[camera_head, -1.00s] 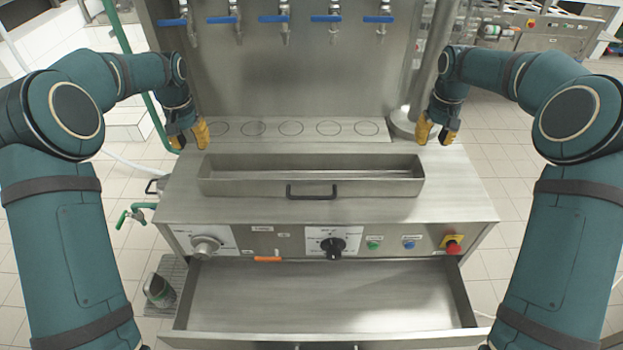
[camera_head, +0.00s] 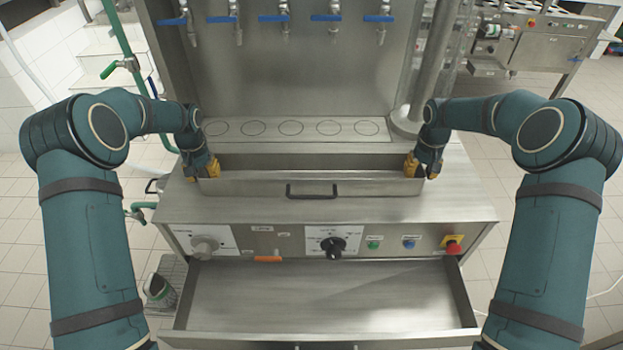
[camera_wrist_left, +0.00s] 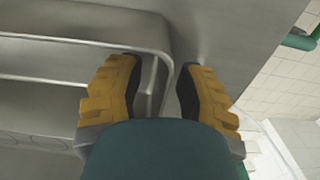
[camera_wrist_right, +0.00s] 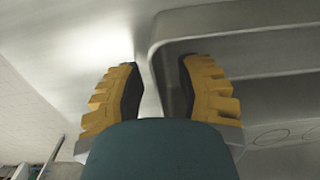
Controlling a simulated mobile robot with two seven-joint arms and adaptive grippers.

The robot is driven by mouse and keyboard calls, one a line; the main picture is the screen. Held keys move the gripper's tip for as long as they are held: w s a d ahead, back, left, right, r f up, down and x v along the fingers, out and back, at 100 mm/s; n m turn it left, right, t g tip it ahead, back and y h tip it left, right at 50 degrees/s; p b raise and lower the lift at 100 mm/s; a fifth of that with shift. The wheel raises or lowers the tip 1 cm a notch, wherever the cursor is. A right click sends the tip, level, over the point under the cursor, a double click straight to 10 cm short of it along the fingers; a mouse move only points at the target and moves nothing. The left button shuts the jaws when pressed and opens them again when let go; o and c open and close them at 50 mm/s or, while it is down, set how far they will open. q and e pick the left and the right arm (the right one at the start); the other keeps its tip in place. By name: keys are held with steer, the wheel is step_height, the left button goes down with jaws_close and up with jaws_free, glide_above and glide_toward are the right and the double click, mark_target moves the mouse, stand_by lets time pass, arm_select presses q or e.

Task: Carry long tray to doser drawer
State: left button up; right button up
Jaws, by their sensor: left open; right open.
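The long steel tray (camera_head: 320,184) sits on the machine's top, with a black handle at the middle of its front. My left gripper (camera_head: 207,172) is at its left end, and my right gripper (camera_head: 415,169) is at its right end. In the left wrist view the open yellow fingers (camera_wrist_left: 160,88) stand on either side of the tray's end wall (camera_wrist_left: 150,75). In the right wrist view the open fingers (camera_wrist_right: 160,88) likewise straddle the other end wall (camera_wrist_right: 170,75). The doser drawer (camera_head: 320,300) below is pulled out and empty.
A row of blue-handled taps (camera_head: 285,18) hangs above several marked circles (camera_head: 290,127) behind the tray. The control panel (camera_head: 285,242) with knobs and a red stop button (camera_head: 453,247) lies between tray and drawer. A green pipe (camera_head: 130,60) runs at left.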

arm_select(q)
jaws_close()
arm_select(e)
jaws_close()
arm_select(q)
steer(key=shift+r, duration=0.15)
arm_select(e)
steer(key=shift+r, duration=0.2)
